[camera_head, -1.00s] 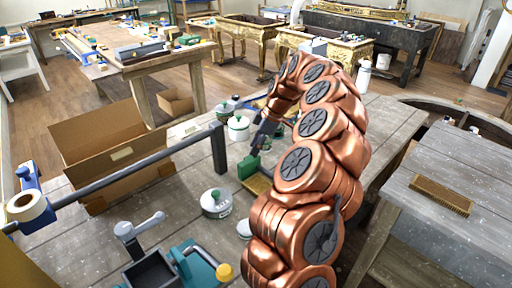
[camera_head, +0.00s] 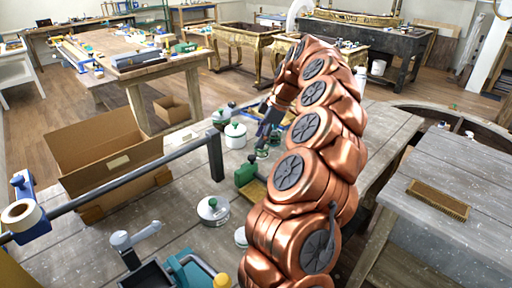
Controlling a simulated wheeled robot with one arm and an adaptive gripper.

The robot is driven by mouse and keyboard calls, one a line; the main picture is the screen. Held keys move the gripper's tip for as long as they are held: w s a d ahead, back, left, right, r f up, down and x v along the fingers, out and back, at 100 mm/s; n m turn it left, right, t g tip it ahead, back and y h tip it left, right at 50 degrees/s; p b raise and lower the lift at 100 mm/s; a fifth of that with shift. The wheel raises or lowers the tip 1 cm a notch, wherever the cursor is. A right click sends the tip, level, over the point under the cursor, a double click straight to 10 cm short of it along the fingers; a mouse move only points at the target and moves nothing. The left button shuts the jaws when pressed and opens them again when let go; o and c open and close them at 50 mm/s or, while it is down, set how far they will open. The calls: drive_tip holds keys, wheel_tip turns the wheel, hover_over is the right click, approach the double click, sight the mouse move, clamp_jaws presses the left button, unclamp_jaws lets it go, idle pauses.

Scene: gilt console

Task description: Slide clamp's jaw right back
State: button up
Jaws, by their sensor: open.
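A long dark bar (camera_head: 120,182) runs from the left up to an upright dark post (camera_head: 216,156) on the grey wooden bench; it looks like a bar clamp. A blue part (camera_head: 27,205) stands at its left end beside a tape roll. A green block (camera_head: 245,172) sits on the bench right of the post, partly hidden by my arm. I cannot tell which part is the clamp's sliding jaw. My gripper (camera_head: 268,128) has dark fingers and is open above and behind the green block, apart from it. Its fingertips are small and hard to make out.
A cardboard box (camera_head: 105,150) stands behind the bar. A teal tool (camera_head: 190,272) with a grey crank is at the front.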

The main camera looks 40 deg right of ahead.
drive_tip(key=v, duration=0.5)
drive_tip(key=shift+r, duration=0.1)
drive_tip(key=shift+a, duration=0.1)
idle(0.6)
